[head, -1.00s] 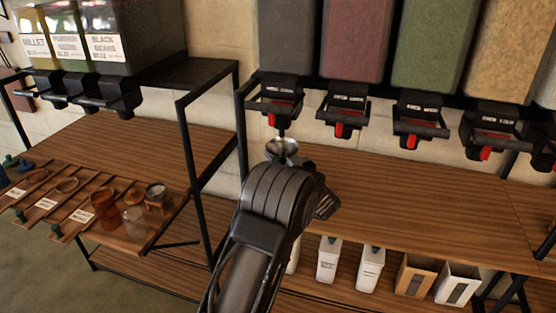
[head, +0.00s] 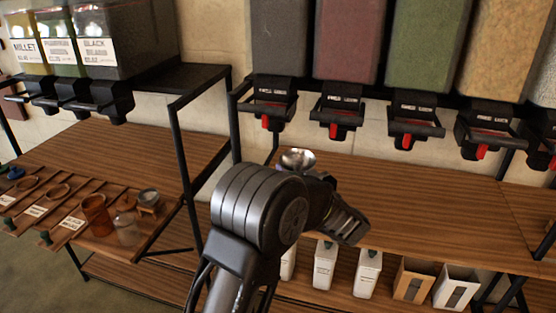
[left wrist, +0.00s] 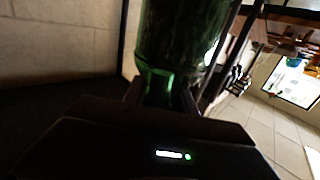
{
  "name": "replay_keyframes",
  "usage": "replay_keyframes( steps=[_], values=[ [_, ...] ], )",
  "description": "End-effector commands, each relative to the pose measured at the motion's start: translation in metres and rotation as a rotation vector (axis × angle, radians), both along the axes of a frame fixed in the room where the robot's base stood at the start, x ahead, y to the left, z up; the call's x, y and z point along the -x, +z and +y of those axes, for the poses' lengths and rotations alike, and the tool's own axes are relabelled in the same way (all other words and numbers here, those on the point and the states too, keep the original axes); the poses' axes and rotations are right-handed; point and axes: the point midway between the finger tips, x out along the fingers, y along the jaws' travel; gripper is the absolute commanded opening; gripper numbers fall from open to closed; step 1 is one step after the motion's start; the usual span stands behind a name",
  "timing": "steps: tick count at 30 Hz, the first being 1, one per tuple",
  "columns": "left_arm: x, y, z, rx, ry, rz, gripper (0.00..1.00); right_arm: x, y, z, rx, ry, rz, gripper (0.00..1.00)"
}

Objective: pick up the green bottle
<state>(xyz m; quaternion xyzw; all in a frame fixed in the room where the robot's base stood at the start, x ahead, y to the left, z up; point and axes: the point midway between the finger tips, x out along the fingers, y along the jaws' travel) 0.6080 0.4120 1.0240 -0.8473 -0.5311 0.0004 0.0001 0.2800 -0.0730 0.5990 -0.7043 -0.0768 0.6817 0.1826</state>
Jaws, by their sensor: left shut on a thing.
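The green bottle (left wrist: 185,35) fills the upper middle of the left wrist view, its glass dark and see-through. Its narrow part lies between the jaws of my left gripper (left wrist: 165,98), which is shut on it. In the head view, my left arm comes up from the bottom middle, and its wrist hides the bottle. A shiny metal bowl-shaped piece (head: 297,160) shows just above that wrist. Whether it sits on the bottle is hidden. My right gripper is not in view.
Several bulk dispensers (head: 347,45) with red levers hang above the wooden counter (head: 420,190). White containers (head: 326,265) stand on the shelf below. Jars (head: 96,215) stand on the left ledge. A black frame post (head: 182,165) rises left of my arm. The counter's right part is clear.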

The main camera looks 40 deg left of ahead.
Motion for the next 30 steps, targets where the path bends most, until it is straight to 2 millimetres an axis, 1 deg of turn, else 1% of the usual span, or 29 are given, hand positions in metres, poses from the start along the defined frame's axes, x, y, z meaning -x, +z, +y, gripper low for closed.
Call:
replay_keyframes(
  steps=[1, 3, 6, 9, 15, 30],
  values=[
    [0.006, 0.000, -0.014, 0.000, -0.003, -0.002, 0.00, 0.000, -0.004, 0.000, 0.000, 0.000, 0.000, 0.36],
    [0.013, 0.000, -0.031, -0.002, -0.006, -0.003, 0.00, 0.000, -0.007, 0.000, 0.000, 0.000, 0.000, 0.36],
    [0.021, 0.001, -0.046, -0.004, -0.004, -0.003, 0.00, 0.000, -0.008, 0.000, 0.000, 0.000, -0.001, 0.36],
    [0.026, 0.001, -0.055, -0.002, -0.003, -0.002, 0.00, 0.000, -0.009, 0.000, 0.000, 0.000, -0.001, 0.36],
    [0.031, 0.001, -0.063, -0.002, 0.001, -0.002, 0.00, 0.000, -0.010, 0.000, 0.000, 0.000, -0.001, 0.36],
    [0.031, 0.001, -0.063, -0.001, 0.002, -0.003, 0.00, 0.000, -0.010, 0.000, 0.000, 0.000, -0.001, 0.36]
  ],
)
